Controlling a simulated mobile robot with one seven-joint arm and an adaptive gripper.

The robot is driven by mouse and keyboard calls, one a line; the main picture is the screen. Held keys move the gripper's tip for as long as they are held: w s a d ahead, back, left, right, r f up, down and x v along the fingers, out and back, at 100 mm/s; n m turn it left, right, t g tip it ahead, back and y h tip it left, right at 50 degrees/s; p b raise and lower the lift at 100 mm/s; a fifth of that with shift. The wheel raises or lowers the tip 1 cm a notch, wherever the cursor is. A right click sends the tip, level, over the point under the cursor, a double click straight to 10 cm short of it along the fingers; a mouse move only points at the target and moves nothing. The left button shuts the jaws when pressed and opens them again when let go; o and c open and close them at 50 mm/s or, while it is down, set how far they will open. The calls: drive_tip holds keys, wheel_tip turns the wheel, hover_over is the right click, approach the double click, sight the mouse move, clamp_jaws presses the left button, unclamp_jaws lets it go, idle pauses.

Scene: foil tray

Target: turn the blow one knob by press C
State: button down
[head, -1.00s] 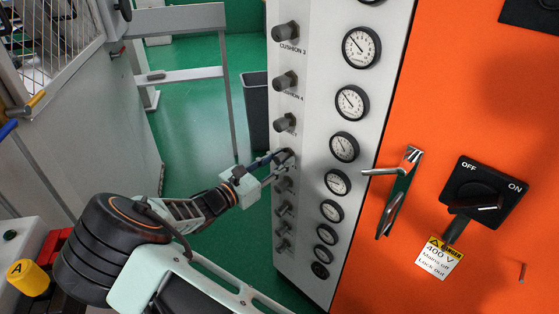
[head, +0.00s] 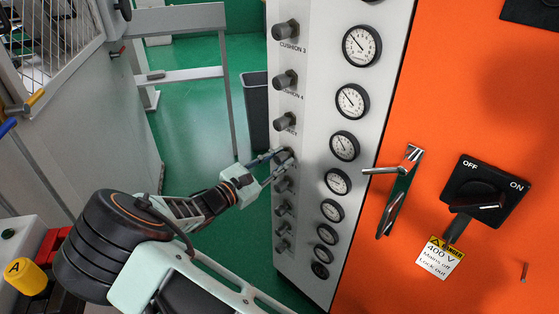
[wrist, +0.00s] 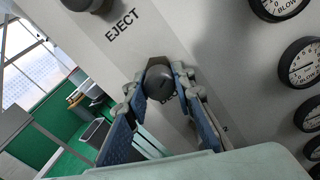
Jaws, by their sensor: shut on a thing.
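A dark grey round knob (head: 284,156), just below the one labelled EJECT (head: 285,121), sits on the narrow white panel (head: 308,110) of the press. Its own label is hidden, so I cannot read whether it is blow one. My gripper (head: 279,163) reaches in from the left and is shut on this knob. In the wrist view the knob (wrist: 159,82) sits between the two blue-padded fingertips of my gripper (wrist: 160,88), one on each side. The word EJECT (wrist: 122,25) shows at the upper left there.
More knobs stand close above and below in the same column, such as one below (head: 284,184). A row of round gauges (head: 337,181) runs to the right. The orange cabinet (head: 470,110) carries a metal handle (head: 398,190) and a black mains switch (head: 484,193).

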drive_tip(key=shift+m, duration=1)
drive_tip(key=c, duration=1.6)
unclamp_jaws()
drive_tip(key=shift+a, duration=0.1)
drive_tip(key=v, duration=1.2)
